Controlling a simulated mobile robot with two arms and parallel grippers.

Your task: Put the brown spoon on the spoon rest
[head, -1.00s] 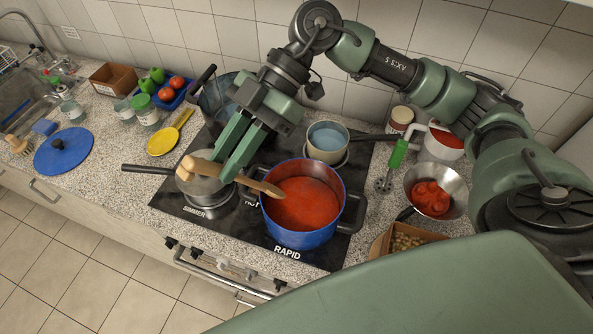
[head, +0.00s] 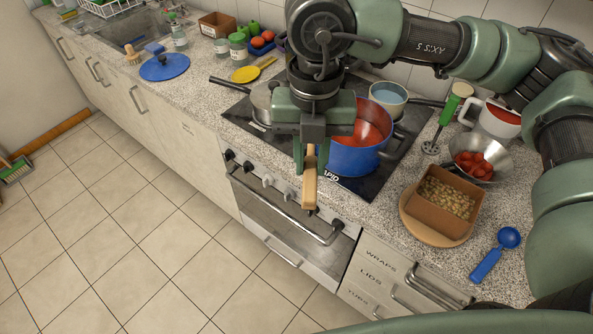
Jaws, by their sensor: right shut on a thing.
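My right gripper (head: 305,155) is shut on the brown wooden spoon (head: 309,190) and holds it raised in front of the stove's front edge. The spoon's thick pale end points toward the viewer; its other end is hidden behind the gripper. A yellow spoon-shaped dish (head: 243,74) lies on the counter left of the stove, apart from the gripper. A blue spoon-shaped piece (head: 488,263) with a round bowl lies on the counter at the lower right. Either could be the spoon rest; I cannot tell which. My left gripper is not in view.
A blue pot (head: 358,158) of red sauce stands on the stove just behind the gripper, with a saucepan (head: 262,100) left of it. A cardboard box of chickpeas (head: 443,222) sits on a round board. A steel bowl of red pieces (head: 498,160) stands behind. Counter around the blue piece is clear.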

